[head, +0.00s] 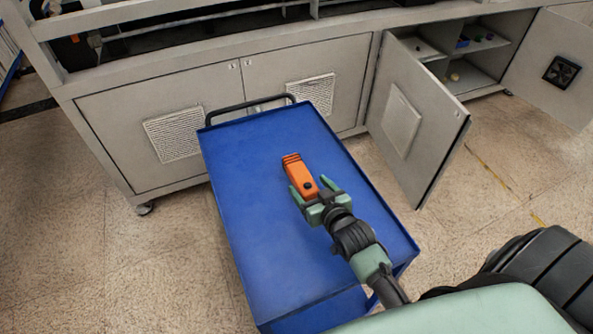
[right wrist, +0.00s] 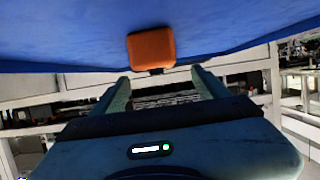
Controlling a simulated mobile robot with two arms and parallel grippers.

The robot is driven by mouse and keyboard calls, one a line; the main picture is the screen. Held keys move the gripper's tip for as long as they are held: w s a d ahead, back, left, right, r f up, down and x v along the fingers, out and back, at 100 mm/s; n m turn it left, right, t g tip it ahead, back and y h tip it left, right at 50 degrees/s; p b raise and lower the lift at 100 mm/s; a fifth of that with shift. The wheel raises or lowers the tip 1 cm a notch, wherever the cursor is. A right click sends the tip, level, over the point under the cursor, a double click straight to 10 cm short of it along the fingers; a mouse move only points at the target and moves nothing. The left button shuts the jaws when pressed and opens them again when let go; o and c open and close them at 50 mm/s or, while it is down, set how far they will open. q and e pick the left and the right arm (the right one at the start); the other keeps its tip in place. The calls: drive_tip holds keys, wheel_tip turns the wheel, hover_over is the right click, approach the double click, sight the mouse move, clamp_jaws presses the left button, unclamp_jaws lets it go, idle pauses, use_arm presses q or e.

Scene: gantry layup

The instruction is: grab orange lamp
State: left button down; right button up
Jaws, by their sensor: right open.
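The orange lamp (head: 299,177) lies on the blue top of a cart (head: 250,220), near its middle. My right gripper (head: 314,190) is open at the near end of the lamp, with its green fingers to either side of that end in the head view. In the right wrist view the lamp (right wrist: 151,48) shows as an orange block beyond the fingertips, between their lines. The right gripper (right wrist: 160,82) has nothing between its fingers there. I cannot tell from these views whether a finger touches the lamp. My left gripper is not in view.
The rest of the cart top is clear. A black handle (head: 250,105) rises at the cart's far end. Behind it stands a grey cabinet (head: 160,90) with vents. An open cabinet door (head: 415,120) juts out to the right of the cart. Shelves (head: 465,75) hold small items.

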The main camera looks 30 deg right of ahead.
sight(301, 175)
drive_tip(key=x, duration=0.2)
drive_tip(key=shift+w+d+p, duration=0.1)
drive_tip(key=shift+w+p, duration=0.3)
drive_tip(key=x, duration=0.3)
drive_tip(key=shift+w+d+f, duration=0.1)
drive_tip(key=shift+w+f, duration=0.05)
drive_tip(key=shift+f, duration=0.05)
drive_tip(key=shift+w+f, duration=0.1)
drive_tip(key=shift+w, duration=0.05)
drive_tip(key=c, duration=1.4)
clamp_jaws()
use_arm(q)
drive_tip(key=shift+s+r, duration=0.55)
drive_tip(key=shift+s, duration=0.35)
